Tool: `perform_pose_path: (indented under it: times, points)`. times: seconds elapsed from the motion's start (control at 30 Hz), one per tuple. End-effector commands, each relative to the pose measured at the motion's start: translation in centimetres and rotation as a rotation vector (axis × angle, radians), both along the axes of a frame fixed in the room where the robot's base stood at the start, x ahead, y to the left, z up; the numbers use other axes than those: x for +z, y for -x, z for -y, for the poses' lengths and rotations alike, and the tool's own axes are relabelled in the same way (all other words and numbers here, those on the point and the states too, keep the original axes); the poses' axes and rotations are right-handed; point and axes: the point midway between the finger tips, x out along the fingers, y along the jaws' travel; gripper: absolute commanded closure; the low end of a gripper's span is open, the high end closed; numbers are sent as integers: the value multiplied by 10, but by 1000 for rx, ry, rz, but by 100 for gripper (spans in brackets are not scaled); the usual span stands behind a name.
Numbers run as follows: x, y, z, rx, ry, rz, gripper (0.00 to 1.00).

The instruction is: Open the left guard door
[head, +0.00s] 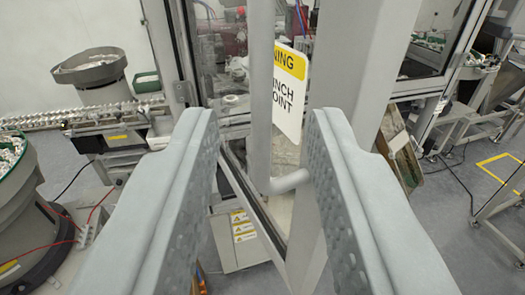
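My gripper (262,150) is open, with one pale grey finger on each side of the picture. A vertical grey handle bar (260,90) stands between the fingers, with a visible gap on both sides. Its lower end bends right into a short mount (290,182) that meets a grey upright of the door frame (308,225). The guard door's clear panel, with a yellow and white pinch point sign (290,85), shows behind the bar. The handle's upper end is out of view. I cannot tell whether the door is fully shut or ajar.
A bowl feeder (92,70) and a conveyor of white parts (75,117) are at the left. Another feeder bowl (22,190) is nearer at the lower left. Cables cross the floor. Open grey floor (440,250) with a yellow marking (497,165) is at the right.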

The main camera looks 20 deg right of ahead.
Motion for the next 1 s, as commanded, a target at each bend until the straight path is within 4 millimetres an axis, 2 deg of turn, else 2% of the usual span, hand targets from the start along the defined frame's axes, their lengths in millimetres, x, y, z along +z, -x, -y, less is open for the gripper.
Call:
perform_pose_path:
  times: [0.3, 0.5, 0.7, 1.0]
  points:
    - [0, 54, -21, 3, 0, 0, 71]
    - [-1, 81, -31, 2, 0, 0, 71]
    - [0, 95, -35, 0, 0, 1, 71]
    - [0, 97, -36, -1, 0, 0, 71]
